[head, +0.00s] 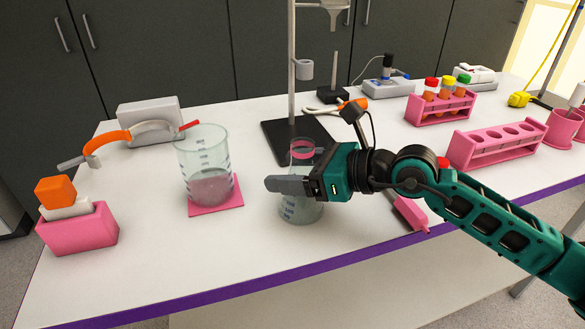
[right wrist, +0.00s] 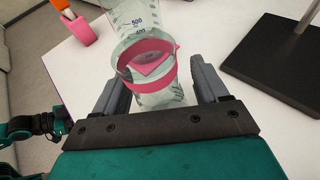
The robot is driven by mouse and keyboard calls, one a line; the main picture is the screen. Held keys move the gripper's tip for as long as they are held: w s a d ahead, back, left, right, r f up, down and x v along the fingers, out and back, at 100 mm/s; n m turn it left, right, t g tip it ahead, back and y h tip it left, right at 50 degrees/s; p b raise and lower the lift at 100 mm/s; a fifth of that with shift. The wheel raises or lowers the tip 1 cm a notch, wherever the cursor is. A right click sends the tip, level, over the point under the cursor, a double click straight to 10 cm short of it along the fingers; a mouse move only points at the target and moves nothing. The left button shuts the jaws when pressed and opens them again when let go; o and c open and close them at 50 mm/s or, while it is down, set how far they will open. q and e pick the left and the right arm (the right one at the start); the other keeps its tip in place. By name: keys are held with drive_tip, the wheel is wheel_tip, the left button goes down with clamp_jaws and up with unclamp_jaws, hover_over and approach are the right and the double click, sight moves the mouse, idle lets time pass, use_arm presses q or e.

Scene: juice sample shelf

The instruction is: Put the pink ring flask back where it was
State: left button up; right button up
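The pink ring flask (head: 301,210) is clear glass with a pink ring round its neck. It stands upright at the front middle of the table, partly hidden by my right gripper (head: 288,185). In the right wrist view the flask (right wrist: 148,72) is between the two fingers of my right gripper (right wrist: 160,80). The fingers look spread around its neck below the ring, with a narrow gap at the right side. Whether its base touches the table is hard to tell. My left gripper cannot be made out; a teal arm part shows at the wrist view's left edge.
A large beaker (head: 203,165) stands on a pink mat (head: 228,203) to the left. Behind the flask is a stand with a black base (head: 275,138). Pink racks (head: 497,148) stand at right, and a pink block (head: 77,230) at front left.

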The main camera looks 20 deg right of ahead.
drive_tip(key=shift+o, duration=0.7)
use_arm(q)
drive_tip(key=shift+r, duration=0.1)
use_arm(e)
drive_tip(key=shift+r, duration=0.1)
drive_tip(key=shift+r, duration=0.15)
use_arm(q)
drive_tip(key=shift+w+d+f+b, duration=0.2)
drive_tip(key=shift+d+f+b, duration=0.3)
drive_tip(key=shift+b, duration=0.45)
use_arm(e)
drive_tip(key=v, duration=1.1)
drive_tip(key=shift+s+d, duration=0.25)
drive_tip(key=shift+d, duration=0.05)
drive_tip(key=shift+r, duration=0.1)
drive_tip(key=shift+s+d, duration=0.1)
